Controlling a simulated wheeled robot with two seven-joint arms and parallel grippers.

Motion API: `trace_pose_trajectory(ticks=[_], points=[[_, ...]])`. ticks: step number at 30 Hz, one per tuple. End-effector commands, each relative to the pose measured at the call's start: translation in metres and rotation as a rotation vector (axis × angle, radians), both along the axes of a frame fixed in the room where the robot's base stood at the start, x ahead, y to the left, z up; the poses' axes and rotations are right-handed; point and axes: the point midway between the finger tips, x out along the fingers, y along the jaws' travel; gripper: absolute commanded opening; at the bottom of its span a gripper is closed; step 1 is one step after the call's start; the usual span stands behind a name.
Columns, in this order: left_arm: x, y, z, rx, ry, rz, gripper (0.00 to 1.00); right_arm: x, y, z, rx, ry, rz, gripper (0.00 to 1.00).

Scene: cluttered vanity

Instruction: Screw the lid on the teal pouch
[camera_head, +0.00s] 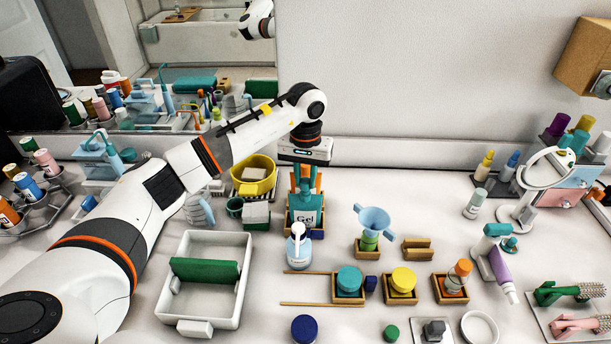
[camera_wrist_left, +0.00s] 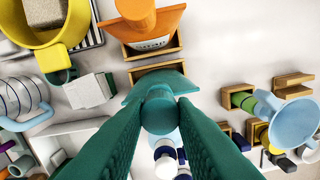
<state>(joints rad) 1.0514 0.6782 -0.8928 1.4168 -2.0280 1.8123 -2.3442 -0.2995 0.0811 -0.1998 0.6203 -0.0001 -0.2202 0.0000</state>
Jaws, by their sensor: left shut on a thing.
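The teal pouch (camera_head: 305,212), labelled "Gel", stands upright in a small wooden holder at the middle of the counter. It also shows in the left wrist view (camera_wrist_left: 168,80), below my fingers. My left gripper (camera_head: 302,178) reaches down from above, over the top of the pouch. In the left wrist view, its green fingers (camera_wrist_left: 158,128) are shut on a round teal lid (camera_wrist_left: 160,108). The lid sits over the pouch's top and hides the spout, so I cannot tell whether it is seated on the thread. My right gripper is not in view.
An orange pouch (camera_wrist_left: 155,25) stands close behind in another holder. A white pump bottle (camera_head: 299,252) is in front, and a blue funnel (camera_head: 374,220) is to the right. A yellow bowl (camera_head: 254,172) and white tray (camera_head: 203,300) are left. Several small jars crowd the front.

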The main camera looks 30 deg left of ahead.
Motion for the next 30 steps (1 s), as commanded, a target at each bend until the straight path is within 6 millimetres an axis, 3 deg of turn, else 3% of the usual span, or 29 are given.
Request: trace_pose_trajectory(ticks=[30], points=[[0.0002,0.0004,-0.006,0.0,-0.001,0.0,0.03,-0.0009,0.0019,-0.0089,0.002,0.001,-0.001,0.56]])
